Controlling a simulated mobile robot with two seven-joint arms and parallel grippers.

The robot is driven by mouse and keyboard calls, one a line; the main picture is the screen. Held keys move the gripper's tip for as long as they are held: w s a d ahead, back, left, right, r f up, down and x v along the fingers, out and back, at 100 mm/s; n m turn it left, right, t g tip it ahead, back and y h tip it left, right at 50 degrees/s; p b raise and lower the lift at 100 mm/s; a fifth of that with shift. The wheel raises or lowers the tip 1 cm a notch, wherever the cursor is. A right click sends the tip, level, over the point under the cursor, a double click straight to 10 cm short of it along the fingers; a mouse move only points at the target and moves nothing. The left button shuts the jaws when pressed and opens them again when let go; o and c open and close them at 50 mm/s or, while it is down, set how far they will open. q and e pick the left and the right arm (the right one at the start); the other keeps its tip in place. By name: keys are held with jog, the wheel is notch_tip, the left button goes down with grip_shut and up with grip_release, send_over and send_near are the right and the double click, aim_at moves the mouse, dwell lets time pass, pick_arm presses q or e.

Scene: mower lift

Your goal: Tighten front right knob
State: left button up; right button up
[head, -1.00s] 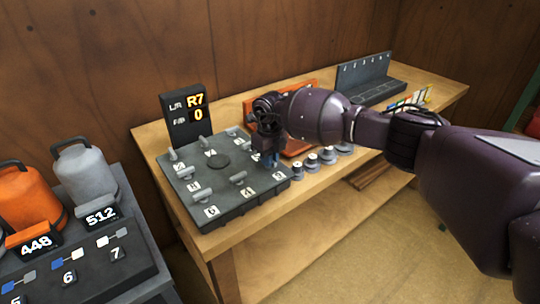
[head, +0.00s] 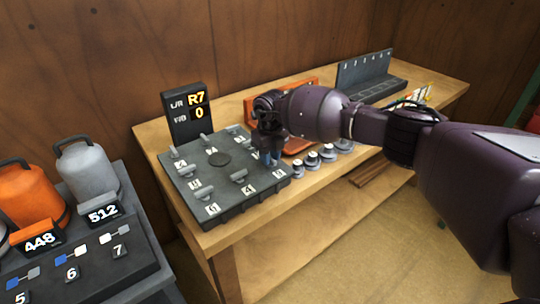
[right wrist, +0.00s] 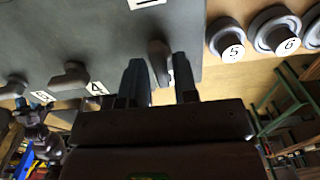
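The grey panel (head: 224,213) lies on the workbench and carries several small lever-like knobs, including a front-edge knob (head: 204,193). My right gripper (head: 270,160) reaches down over the panel's right corner and hides the knob there in the head view. In the right wrist view, that grey knob (right wrist: 158,60) stands between the two fingers of the right gripper (right wrist: 162,80). The fingers are apart, with a visible gap on the right side of the knob. My left gripper is not seen in the head view.
Several round numbered weights (head: 312,160) stand just right of the panel, close to the gripper. An orange tray (head: 298,143) and a dark rack (head: 364,80) stand farther right.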

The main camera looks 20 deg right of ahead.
jog(key=shift+o, duration=0.8)
notch_tip(320, 180, up, 11)
jog(key=shift+f, duration=0.1)
